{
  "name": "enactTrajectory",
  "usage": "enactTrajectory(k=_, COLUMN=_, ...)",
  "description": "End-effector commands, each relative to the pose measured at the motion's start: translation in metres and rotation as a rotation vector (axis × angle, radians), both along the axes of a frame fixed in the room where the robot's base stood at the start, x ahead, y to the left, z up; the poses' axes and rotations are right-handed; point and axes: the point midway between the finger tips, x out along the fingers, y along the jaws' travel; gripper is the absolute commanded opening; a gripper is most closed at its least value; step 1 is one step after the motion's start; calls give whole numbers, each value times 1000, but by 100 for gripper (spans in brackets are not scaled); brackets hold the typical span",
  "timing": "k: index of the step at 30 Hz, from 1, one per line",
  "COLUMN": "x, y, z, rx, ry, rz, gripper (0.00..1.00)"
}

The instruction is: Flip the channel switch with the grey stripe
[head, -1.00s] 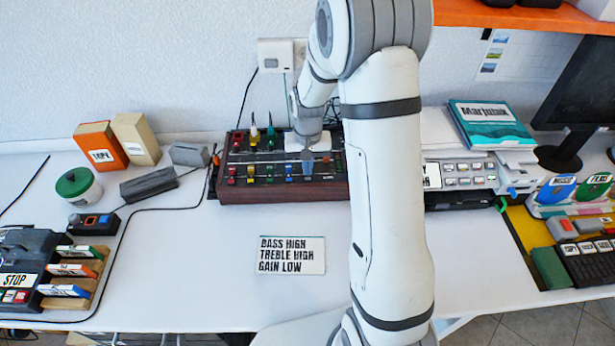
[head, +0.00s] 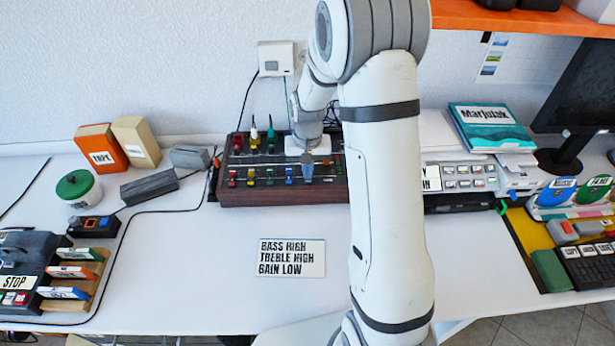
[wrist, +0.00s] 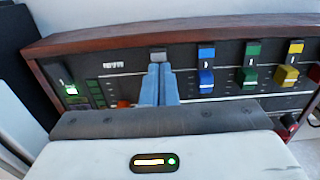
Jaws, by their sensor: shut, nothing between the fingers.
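The channel mixer (head: 270,193) is a dark panel in a wooden case at the back of the table. A small grey stripe (wrist: 158,53) shows at the panel's upper edge in the wrist view. My gripper (head: 307,172) is over the panel, just right of the blue channel; its blue fingers (wrist: 158,85) are together and empty. They lie in line with the grey stripe and cover the grey channel's switch, so its position and any contact are hidden. Blue (wrist: 206,80), green (wrist: 248,78) and yellow (wrist: 286,76) switches stand beside it.
A note card (head: 291,257) reading bass high, treble high, gain low lies in front of the mixer. Coloured knobs (head: 270,136) stand on its back part. A grey printer-like box (head: 470,177) is close on the right. The table front is mostly clear.

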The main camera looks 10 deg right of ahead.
Motion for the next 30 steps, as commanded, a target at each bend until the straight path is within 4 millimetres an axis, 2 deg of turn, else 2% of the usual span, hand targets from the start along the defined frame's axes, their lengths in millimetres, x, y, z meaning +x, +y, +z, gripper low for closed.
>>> enactTrajectory(k=1, x=-1, y=0, z=-21, rx=0, ry=2, rz=0, gripper=0)
enactTrajectory(k=12, x=-1, y=-1, z=-27, rx=0, ry=2, rz=-2, gripper=0)
enactTrajectory(k=19, x=0, y=-1, z=-19, rx=0, ry=1, rz=-3, gripper=0)
enactTrajectory(k=30, x=0, y=-1, z=12, rx=0, ry=0, rz=-2, gripper=0)
